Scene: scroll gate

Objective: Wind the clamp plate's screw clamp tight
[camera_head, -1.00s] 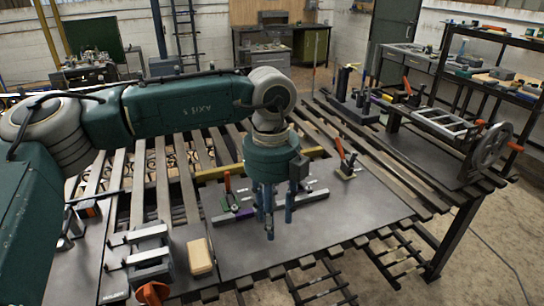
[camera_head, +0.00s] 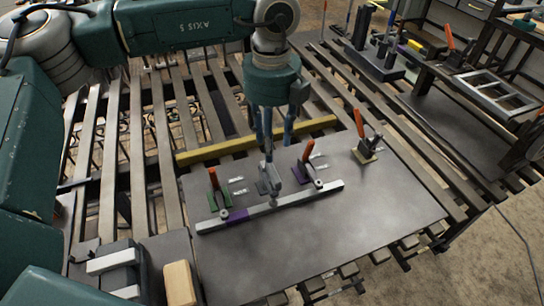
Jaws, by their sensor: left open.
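The clamp plate (camera_head: 330,235) is a dark grey sheet on the slatted bench. A light steel bar (camera_head: 290,202) lies across it, with a purple patch near its left end. A grey metal clamp (camera_head: 269,183), apparently the screw clamp, stands at the bar between a green-based toggle clamp (camera_head: 216,194) and a purple-based toggle clamp (camera_head: 307,172), both with orange handles. My left gripper (camera_head: 274,147) points down at the grey clamp's top, its blue fingers apart. It partly hides the clamp's upper end; I cannot tell whether they touch. My right gripper is not in view.
A yellow bar (camera_head: 230,147) lies behind the clamps. Another orange-handled clamp (camera_head: 364,145) stands at the plate's back right. A tan block (camera_head: 180,284) and a grey fixture (camera_head: 116,268) are at the front left. The plate's front is clear.

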